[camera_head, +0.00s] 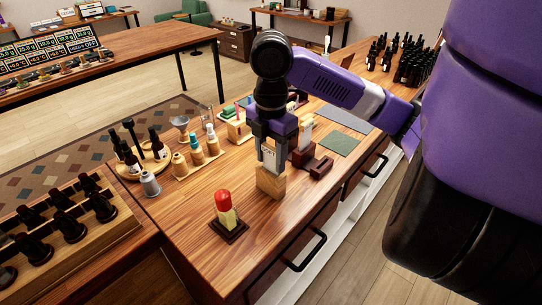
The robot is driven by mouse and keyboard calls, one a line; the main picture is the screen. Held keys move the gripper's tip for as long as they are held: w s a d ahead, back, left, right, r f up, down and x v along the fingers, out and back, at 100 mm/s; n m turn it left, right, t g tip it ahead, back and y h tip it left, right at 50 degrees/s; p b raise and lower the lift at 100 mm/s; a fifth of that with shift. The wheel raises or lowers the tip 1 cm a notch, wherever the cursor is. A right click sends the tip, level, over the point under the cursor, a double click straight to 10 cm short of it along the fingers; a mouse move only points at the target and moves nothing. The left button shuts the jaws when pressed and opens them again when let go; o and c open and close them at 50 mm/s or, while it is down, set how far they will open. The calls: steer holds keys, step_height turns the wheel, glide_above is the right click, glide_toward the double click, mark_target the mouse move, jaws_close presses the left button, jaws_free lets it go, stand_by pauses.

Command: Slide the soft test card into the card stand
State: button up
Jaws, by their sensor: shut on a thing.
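My gripper (271,143) points down over the bench and is shut on the pale soft test card (270,159), which has dark markings. The card hangs upright below the fingers. Its lower edge meets the top of a light wooden block (271,184), which looks like the card stand. I cannot tell whether the card is in a slot or just above or behind the block's top edge. The fingers hide the card's upper part.
A red-topped piece (226,207) on a dark base stands in front. Just right of the block is a dark red holder (319,166) with a pale upright piece (305,137). Thread-like cones (197,154) and a round rack stand left. A green mat (341,143) lies behind right.

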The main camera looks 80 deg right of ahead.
steer(key=o, duration=1.3)
steer(key=shift+o, duration=0.2)
step_height(320, 180, up, 8)
steer(key=shift+f, duration=0.1)
